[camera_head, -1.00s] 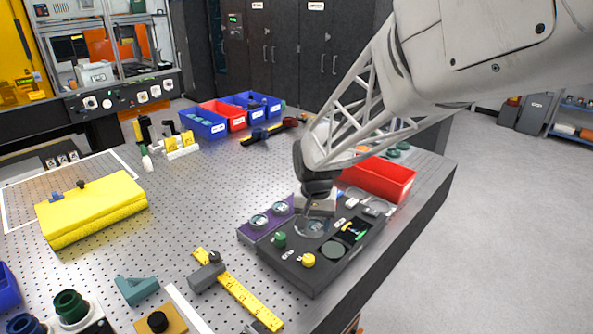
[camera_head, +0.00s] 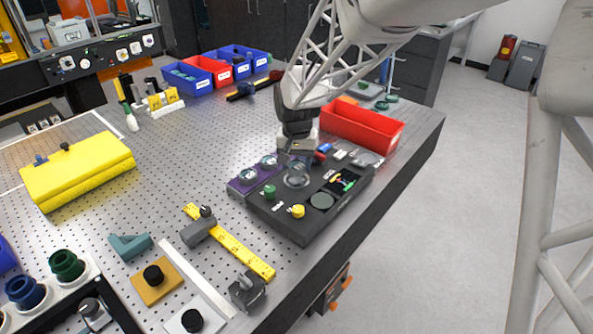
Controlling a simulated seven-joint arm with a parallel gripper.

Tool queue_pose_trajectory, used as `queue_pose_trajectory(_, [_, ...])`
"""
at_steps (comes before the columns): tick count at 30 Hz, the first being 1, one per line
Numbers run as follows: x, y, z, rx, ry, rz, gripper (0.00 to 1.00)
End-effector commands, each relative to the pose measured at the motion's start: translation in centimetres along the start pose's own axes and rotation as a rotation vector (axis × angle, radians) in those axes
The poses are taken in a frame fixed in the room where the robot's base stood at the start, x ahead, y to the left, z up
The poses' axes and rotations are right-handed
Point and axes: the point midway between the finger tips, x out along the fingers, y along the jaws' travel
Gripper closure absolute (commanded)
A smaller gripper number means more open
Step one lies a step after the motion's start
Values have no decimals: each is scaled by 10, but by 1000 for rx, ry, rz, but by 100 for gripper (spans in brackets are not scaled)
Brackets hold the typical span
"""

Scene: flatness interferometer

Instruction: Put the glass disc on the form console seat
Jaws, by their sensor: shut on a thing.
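The form console (camera_head: 310,222) is a black box on the perforated table, with a green knob (camera_head: 270,192), a yellow knob (camera_head: 297,211), a small lit screen (camera_head: 342,181) and a grey-green round pad (camera_head: 321,201). My gripper (camera_head: 297,164) points down over the console's rear part. It is shut on a clear glass disc (camera_head: 297,178), which shows just below the fingers, low over the console top. I cannot tell whether the disc touches the console. The seat under it is not clearly visible. Two more glass discs (camera_head: 268,160) sit on a purple holder (camera_head: 240,186) at the console's left.
A red bin (camera_head: 362,127) stands behind the console near the table's right edge. A yellow ruler strip (camera_head: 240,252) with dark clamps lies in front left. Blue and red bins (camera_head: 187,79) stand at the back.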

Motion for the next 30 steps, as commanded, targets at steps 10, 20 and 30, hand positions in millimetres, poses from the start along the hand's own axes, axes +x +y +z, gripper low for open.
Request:
queue_pose_trajectory(10, [31, 0, 0, 0, -1, 0, 71])
queue_pose_trajectory(20, [33, 0, 0, 0, 0, 0, 71])
queue_pose_trajectory(30, [36, 0, 0, 0, 0, 0, 21])
